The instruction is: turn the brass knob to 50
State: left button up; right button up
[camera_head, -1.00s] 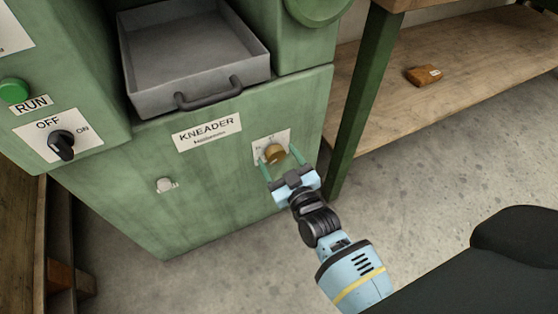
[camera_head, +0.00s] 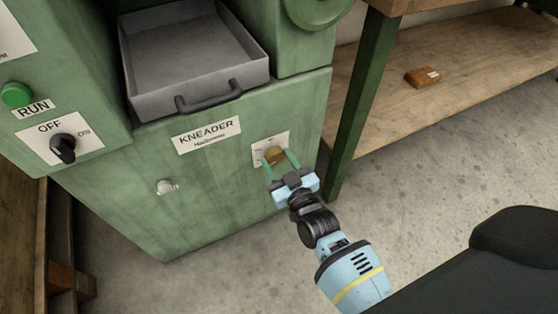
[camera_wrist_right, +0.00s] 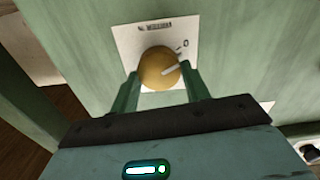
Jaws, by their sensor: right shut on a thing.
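The brass knob (camera_head: 275,156) sits on a white dial plate (camera_head: 284,139) on the green kneader front. It also shows in the right wrist view (camera_wrist_right: 158,68), with a pale pointer line running toward the plate's upper right, near a mark that looks like 0. Other scale marks are too small or hidden to read. My right gripper (camera_head: 281,162) is shut on the knob, one green finger on each side of it. In the right wrist view the fingers (camera_wrist_right: 160,82) flank the knob's near part. My left gripper is not in view.
A grey tray with a handle (camera_head: 208,97) juts out above the KNEADER label (camera_head: 208,134). A black OFF/ON switch (camera_head: 63,148) and a green RUN button (camera_head: 16,95) are at left. A green table leg (camera_head: 357,105) stands close to the right of my gripper.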

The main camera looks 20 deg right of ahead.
jog(key=shift+r+m+p, duration=0.1)
jog(key=shift+m+p, duration=0.45)
jog(key=shift+m, duration=0.55)
jog(key=m, duration=0.2)
jog(key=shift+d+m+p, duration=0.1)
jog(key=shift+m+p, duration=0.3)
jog(key=m, duration=0.2)
jog(key=shift+m, duration=0.3)
jog(key=m, duration=0.2)
jog(key=shift+d+f+m, duration=0.1)
jog(key=shift+f+m, duration=0.1)
jog(key=shift+m, duration=0.2)
jog(key=m, duration=0.2)
jog(key=shift+m, duration=0.4)
jog(key=m, duration=0.3)
jog(key=shift+f+m, duration=0.15)
jog(key=shift+m, duration=0.15)
jog(key=m+b, duration=0.1)
jog(key=m, duration=0.5)
jog(key=shift+f+b, duration=0.1)
jog(key=shift+b, duration=0.3)
jog(key=o, duration=1)
